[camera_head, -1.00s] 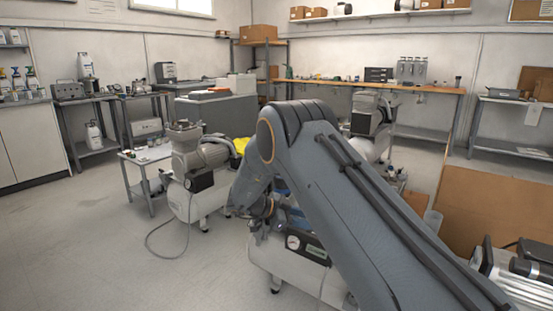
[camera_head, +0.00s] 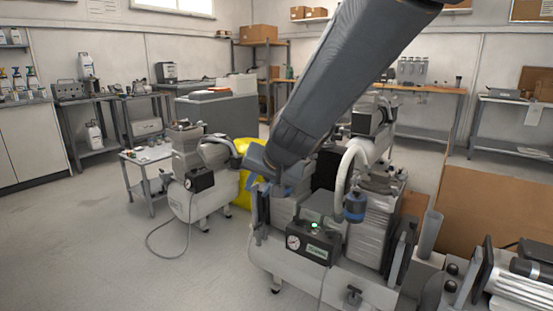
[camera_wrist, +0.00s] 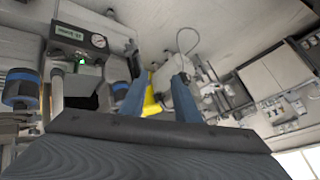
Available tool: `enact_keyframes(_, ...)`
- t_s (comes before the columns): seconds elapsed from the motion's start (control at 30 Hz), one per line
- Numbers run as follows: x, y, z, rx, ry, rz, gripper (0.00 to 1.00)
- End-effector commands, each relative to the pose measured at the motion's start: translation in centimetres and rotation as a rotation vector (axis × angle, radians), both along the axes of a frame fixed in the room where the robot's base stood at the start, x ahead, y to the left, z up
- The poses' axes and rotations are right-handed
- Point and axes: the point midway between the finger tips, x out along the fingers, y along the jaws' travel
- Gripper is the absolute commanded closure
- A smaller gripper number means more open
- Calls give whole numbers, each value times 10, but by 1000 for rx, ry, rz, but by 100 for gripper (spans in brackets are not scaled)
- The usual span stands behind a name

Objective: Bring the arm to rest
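My arm reaches down from the top right in the head view, above the nearest compressor. My gripper (camera_head: 272,178) shows partly at its lower end, beside the left part of that compressor. In the wrist view, my gripper's two blue fingers (camera_wrist: 160,85) stand apart with nothing held between them. The nearest compressor (camera_head: 285,262) has a white tank, a gauge and a dark box with a lit green lamp (camera_head: 314,226). The gauge and lamp also show upside down in the wrist view. I cannot tell whether the fingers touch anything.
A second compressor (camera_head: 200,200) stands to the left, with a yellow object (camera_head: 241,190) behind it. Another compressor (camera_head: 370,120) is farther back. A large cardboard box (camera_head: 500,205) is at the right. The floor (camera_head: 90,250) at the front left is clear.

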Motion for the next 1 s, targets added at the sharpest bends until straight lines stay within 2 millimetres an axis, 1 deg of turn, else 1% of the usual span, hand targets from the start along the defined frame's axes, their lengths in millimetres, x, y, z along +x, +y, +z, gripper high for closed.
enact_keyframes(0.03, -33, -5, -1, -25, 47, 63, 71)
enact_keyframes(0.07, -54, -9, -4, -44, 80, 101, 71)
enact_keyframes(0.1, -81, -15, -8, -72, 124, 150, 71)
enact_keyframes(0.17, -119, -27, -15, -116, 191, 211, 71)
enact_keyframes(0.2, -143, -36, -19, -145, 232, 246, 71)
enact_keyframes(0.3, -191, -58, -29, -214, 321, 309, 71)
enact_keyframes(0.4, -229, -78, -36, -270, 393, 349, 71)
enact_keyframes(0.6, -285, -116, -45, -372, 502, 400, 71)
enact_keyframes(0.73, -316, -141, -49, -434, 566, 421, 71)
enact_keyframes(1.0, -313, -153, -26, -428, 580, 373, 71)
